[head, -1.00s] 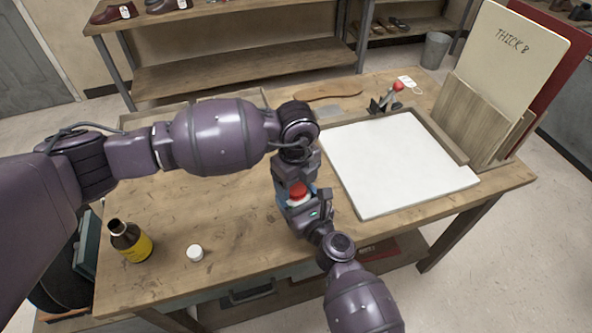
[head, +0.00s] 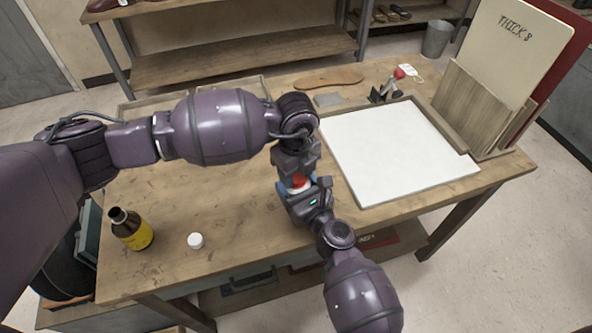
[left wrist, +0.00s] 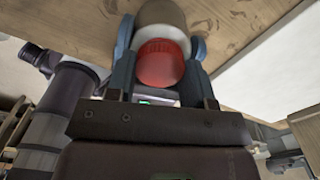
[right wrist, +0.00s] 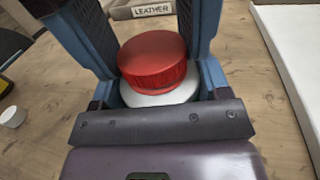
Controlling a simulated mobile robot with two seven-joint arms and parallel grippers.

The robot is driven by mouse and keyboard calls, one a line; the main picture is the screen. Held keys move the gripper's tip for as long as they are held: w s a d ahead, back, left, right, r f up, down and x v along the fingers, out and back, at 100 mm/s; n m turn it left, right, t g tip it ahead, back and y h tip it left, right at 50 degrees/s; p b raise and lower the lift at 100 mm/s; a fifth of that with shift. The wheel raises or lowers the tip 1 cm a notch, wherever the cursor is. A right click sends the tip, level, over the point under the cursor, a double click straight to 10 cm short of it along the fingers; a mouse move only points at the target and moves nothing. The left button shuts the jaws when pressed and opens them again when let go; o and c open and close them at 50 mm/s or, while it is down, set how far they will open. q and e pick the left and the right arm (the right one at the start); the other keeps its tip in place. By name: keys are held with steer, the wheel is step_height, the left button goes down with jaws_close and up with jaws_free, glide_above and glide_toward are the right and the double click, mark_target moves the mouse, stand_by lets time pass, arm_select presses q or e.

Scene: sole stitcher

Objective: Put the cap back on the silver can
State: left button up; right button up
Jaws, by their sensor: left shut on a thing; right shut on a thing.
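The red cap (right wrist: 152,62) has a ribbed side and sits against the pale top of the silver can (right wrist: 158,97) in the right wrist view. I cannot tell if it is fully seated. In the left wrist view the cap's round top (left wrist: 158,63) faces me, with the grey can (left wrist: 163,14) beyond it. My left gripper (head: 297,178) comes down from above and is shut on the cap. My right gripper (head: 301,194) reaches up from below and is shut on the can. The grippers face each other, hiding most of the can in the head view.
A brown bottle with a yellow label (head: 131,229) stands open at the table's left, beside a small white cap (head: 196,241). A white board (head: 395,155) lies to the right. A small red-knobbed device (head: 386,88) stands behind it. The table's left middle is clear.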

arm_select(q)
steer(key=m, duration=0.5)
steer(key=shift+m, duration=0.3)
steer(key=m, duration=0.4)
steer(key=o, duration=1)
steer(key=shift+d, duration=0.1)
steer(key=shift+s, duration=0.1)
steer(key=shift+r, duration=0.1)
steer(key=shift+r, duration=2.2)
